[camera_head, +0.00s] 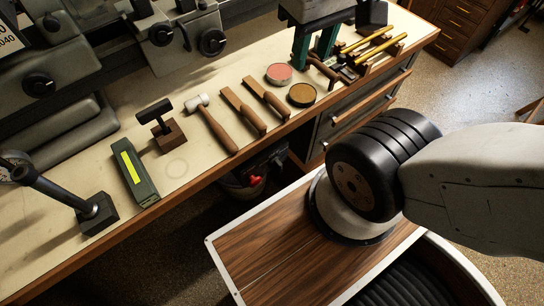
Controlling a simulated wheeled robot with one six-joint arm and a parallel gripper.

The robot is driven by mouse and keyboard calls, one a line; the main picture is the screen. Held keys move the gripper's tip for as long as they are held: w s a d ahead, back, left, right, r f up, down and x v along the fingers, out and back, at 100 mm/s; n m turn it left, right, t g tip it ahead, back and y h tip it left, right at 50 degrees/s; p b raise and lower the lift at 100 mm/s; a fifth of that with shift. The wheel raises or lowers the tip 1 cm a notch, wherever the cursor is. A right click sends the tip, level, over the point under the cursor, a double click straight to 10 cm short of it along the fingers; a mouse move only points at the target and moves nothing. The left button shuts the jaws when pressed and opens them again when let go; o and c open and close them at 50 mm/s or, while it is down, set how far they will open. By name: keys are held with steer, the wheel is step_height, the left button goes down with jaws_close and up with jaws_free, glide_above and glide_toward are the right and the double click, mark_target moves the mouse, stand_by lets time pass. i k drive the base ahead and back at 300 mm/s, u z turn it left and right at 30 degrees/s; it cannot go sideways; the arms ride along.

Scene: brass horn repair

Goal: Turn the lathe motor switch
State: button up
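The lathe (60,65) is a grey machine along the back left of the bench, cut off by the top and left edges. It carries several round black knobs: one at the left (39,86), one at the upper middle (160,35) and one further right (213,41). I cannot tell which of these, if any, is the motor switch. A sign with partly cut-off lettering (8,38) shows at the far left. My arm rises from its base at the right and leaves the picture at the right edge. My gripper is out of view.
The bench top (62,158) holds a green box with a yellow strip (136,172), a black block with a slanted rod (97,214), a hammer (216,123), two wooden-handled tools (243,110), and two round tins (302,94). A green-legged grey device (316,14) stands at the back.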

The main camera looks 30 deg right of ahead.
mark_target(275, 163)
steer(key=u, duration=0.25)
steer(key=k, duration=1.25)
steer(key=z, duration=1.15)
